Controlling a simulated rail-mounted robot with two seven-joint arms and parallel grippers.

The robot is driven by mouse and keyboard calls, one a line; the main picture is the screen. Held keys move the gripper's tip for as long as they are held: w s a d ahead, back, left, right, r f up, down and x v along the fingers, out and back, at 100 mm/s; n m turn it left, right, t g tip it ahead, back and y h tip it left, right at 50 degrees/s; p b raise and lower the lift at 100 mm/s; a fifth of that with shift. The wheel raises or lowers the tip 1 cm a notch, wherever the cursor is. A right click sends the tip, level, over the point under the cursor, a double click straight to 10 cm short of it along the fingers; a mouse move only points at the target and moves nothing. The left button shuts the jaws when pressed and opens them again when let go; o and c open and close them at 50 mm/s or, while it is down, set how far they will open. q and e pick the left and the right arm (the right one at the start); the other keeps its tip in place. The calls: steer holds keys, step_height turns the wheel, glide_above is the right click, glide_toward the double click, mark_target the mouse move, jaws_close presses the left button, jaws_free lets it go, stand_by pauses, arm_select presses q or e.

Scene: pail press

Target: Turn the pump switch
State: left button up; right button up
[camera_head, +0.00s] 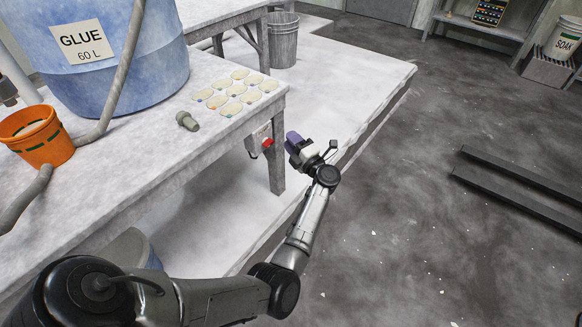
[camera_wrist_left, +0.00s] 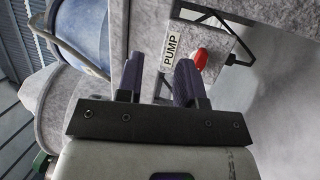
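The pump switch is a red knob (camera_head: 267,143) on a small grey box fixed to the table's edge by the leg. In the left wrist view the red knob (camera_wrist_left: 201,59) sits beside a white label reading PUMP (camera_wrist_left: 173,47). My left gripper (camera_head: 294,140) is just right of the knob in the head view, apart from it. In the left wrist view its two dark purple fingers (camera_wrist_left: 160,80) are spread with nothing held between them. The knob shows beyond the right finger. My right gripper is not in view.
A blue glue barrel (camera_head: 120,55), an orange bucket (camera_head: 38,137), a grey hose and several pale discs (camera_head: 238,90) are on the table (camera_head: 150,160). The table leg (camera_head: 277,165) stands close to my left gripper. The floor to the right is mostly clear.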

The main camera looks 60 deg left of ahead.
mark_target(271, 145)
arm_select(q)
steer(key=s+a+f+n+g+h, duration=0.1)
steer(key=a+f+n+g+h+b, duration=0.1)
steer(key=a+f+g, duration=0.1)
steer(key=s+a+f+n+g+h, duration=0.1)
steer(key=shift+s+a+f+g, duration=0.3)
steer(key=shift+s+a, duration=0.05)
steer(key=shift+x, duration=1.1)
steer(key=shift+f, duration=0.1)
steer(key=c, duration=0.6)
steer(key=shift+o, duration=0.2)
steer(key=m, duration=0.3)
steer(key=shift+d, duration=0.1)
steer(key=m, duration=0.5)
steer(key=shift+m, duration=0.3)
steer(key=m, duration=0.3)
steer(key=shift+m, duration=0.3)
steer(key=m, duration=0.4)
steer(key=shift+m, duration=0.4)
steer(key=o, duration=0.8)
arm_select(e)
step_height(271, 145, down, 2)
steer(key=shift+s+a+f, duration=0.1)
